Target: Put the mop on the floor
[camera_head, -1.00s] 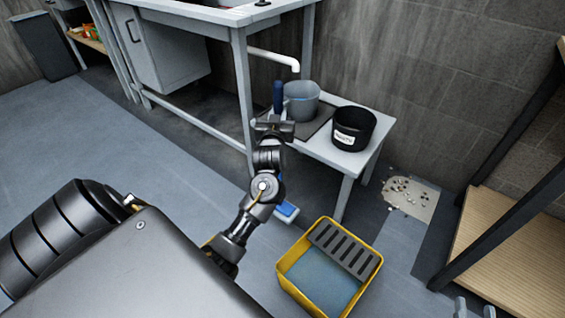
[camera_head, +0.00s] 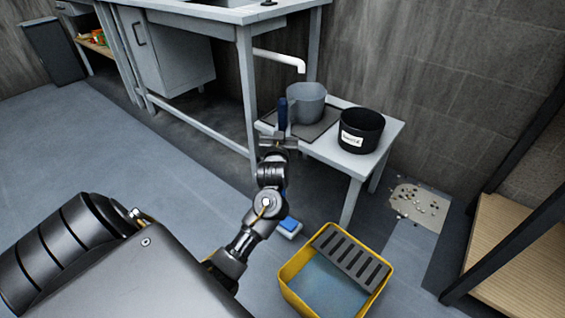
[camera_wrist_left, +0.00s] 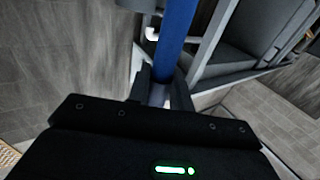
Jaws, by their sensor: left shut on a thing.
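My left gripper (camera_head: 279,142) is shut on a blue handle (camera_head: 283,115), which I take to be the mop's. The handle stands up above the jaws, in front of the side table. In the left wrist view the blue handle (camera_wrist_left: 178,38) rises from between the fingers of the left gripper (camera_wrist_left: 160,92), with a grey section at the grip. The floor (camera_head: 110,145) is grey-blue. My right gripper is not in view.
The side table (camera_head: 345,160) carries a grey bucket (camera_head: 308,105) and a black bucket (camera_head: 361,133). Debris (camera_head: 418,205) lies near the wall. Floor at left is clear.

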